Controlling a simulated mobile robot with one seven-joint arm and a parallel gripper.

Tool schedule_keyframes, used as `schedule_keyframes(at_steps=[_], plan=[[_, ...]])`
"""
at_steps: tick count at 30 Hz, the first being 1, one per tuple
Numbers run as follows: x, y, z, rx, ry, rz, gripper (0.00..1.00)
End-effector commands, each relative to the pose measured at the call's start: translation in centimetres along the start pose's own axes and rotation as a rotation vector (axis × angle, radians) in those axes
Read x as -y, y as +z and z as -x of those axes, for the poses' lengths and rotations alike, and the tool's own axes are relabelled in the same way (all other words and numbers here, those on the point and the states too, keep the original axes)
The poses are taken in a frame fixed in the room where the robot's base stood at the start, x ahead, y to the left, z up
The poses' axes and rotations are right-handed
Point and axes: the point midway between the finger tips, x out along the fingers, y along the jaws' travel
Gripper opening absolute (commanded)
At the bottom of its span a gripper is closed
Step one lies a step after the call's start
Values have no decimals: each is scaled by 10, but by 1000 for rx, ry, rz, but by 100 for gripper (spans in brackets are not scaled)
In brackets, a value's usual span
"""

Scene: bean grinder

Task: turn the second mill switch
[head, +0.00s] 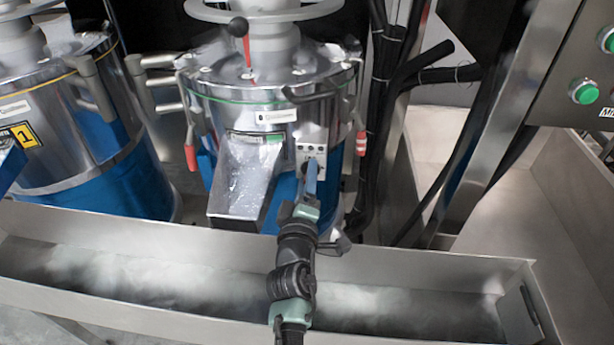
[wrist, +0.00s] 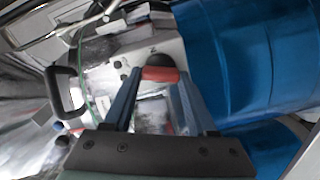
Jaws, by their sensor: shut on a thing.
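The second mill (head: 275,100) is the shiny steel and blue drum in the middle of the head view. Its small grey switch box (head: 312,145) is on the front, right of the chute. My gripper (head: 310,180) reaches up to the lower part of this box. In the wrist view, a red and black switch knob (wrist: 160,74) sits between the blue fingertips of my gripper (wrist: 158,80), which are shut on it. The knob is hidden behind the fingers in the head view, so its turned angle cannot be told there.
A steel chute (head: 242,180) is close left of my gripper. A long metal trough (head: 130,240) runs below, under my arm. The first mill (head: 75,120) stands at left. A panel with green buttons (head: 584,91) is at upper right.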

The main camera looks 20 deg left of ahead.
Motion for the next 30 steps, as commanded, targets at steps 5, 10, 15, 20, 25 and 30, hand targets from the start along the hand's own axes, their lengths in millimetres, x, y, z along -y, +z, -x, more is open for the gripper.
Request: schedule_keyframes(at_steps=[5,10,15,20,25,30], plan=[[0,0,0,0,-1,148,2],[1,1,0,1,-1,259,2],[2,0,0,0,-1,336,2],[2,0,0,0,-1,376,2],[2,0,0,0,-1,394,2],[2,0,0,0,-1,398,2]])
